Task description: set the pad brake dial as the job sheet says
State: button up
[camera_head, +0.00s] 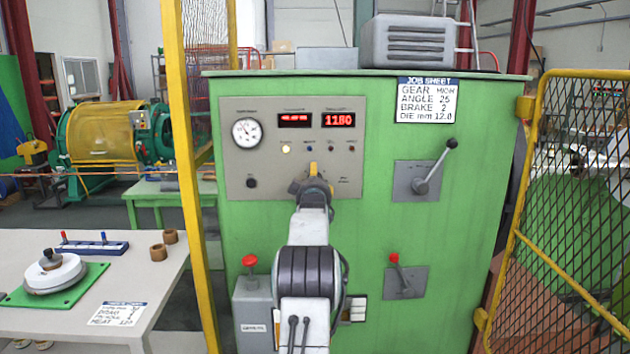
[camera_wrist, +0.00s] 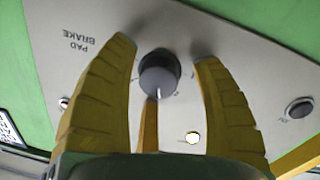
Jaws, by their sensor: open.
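The pad brake dial (camera_wrist: 158,73) is a dark round knob with a white pointer line. It sits on the grey control panel (camera_head: 235,110), and the pointer aims down in the wrist view, where the "PAD BRAKE" lettering shows upside down. Scale marks beside the knob are too small to read. My gripper (camera_wrist: 163,50) is open, with one yellow finger on each side of the knob and gaps between. In the head view my gripper (camera_head: 312,178) is at the panel's lower middle and hides the dial. The job sheet (camera_head: 427,100) reads gear high, angle 25, brake 2, die 12.0 mm.
A lever (camera_head: 435,168) sticks out right of the panel, and a red-knobbed lever (camera_head: 397,266) is below it. A red button (camera_head: 250,261) is lower left. A yellow post (camera_head: 181,150) and a mesh guard (camera_head: 570,220) flank the green cabinet.

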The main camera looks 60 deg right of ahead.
jog(key=shift+o, duration=0.3)
jog(key=c, duration=1.3)
